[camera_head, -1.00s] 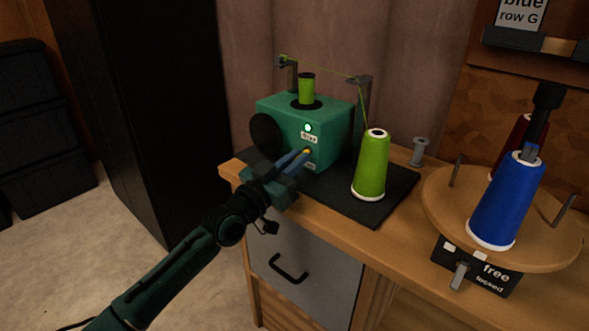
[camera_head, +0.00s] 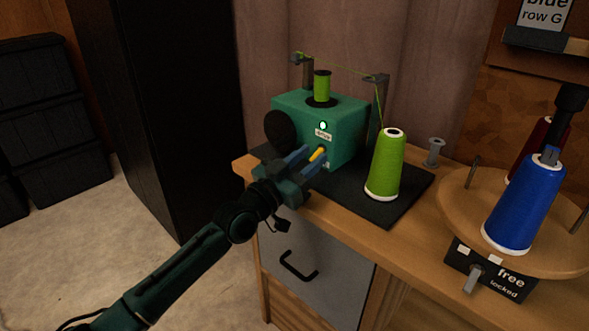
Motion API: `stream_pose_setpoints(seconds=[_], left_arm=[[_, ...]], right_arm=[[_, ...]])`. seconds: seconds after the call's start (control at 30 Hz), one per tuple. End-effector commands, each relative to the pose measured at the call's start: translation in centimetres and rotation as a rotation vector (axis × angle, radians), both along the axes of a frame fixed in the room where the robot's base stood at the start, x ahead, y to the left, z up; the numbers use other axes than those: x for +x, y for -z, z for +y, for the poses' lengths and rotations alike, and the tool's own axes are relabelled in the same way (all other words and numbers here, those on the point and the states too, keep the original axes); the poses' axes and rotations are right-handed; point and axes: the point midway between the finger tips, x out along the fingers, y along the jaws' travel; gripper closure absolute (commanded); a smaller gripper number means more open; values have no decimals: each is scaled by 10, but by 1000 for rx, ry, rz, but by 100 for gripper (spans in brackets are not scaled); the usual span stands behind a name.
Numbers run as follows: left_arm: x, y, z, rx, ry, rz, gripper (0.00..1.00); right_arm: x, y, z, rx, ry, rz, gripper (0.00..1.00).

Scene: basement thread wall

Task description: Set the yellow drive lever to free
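The yellow drive lever (camera_head: 318,154) sticks out from the front of the green winder box (camera_head: 345,142), below a small label and a lit green indicator. The lever's exact setting is too small to read. My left gripper (camera_head: 315,160) is at the front of the box with its fingers apart, one on each side of the lever. I cannot tell whether either finger touches it. My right gripper (camera_head: 551,156) comes down from the upper right to the tip of a blue thread cone (camera_head: 523,210); whether it is closed on the tip is unclear.
A green thread cone (camera_head: 385,168) stands on the dark mat (camera_head: 405,198) right of the box, its thread running up to guide posts. The blue cone stands on a round wooden turntable (camera_head: 458,212) with a free/locked switch (camera_head: 473,278). An empty spool (camera_head: 434,152) stands behind.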

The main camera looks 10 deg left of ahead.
Motion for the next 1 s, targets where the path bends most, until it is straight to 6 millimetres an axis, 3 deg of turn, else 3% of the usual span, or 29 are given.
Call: stream_pose_setpoints(seconds=[0.6,1.0], left_arm=[[-91,27,66,3,-1,3,67],[-101,29,73,1,0,1,67]], right_arm=[[-6,-8,-3,28,19,46,64],[-5,-10,-5,28,25,42,64]])
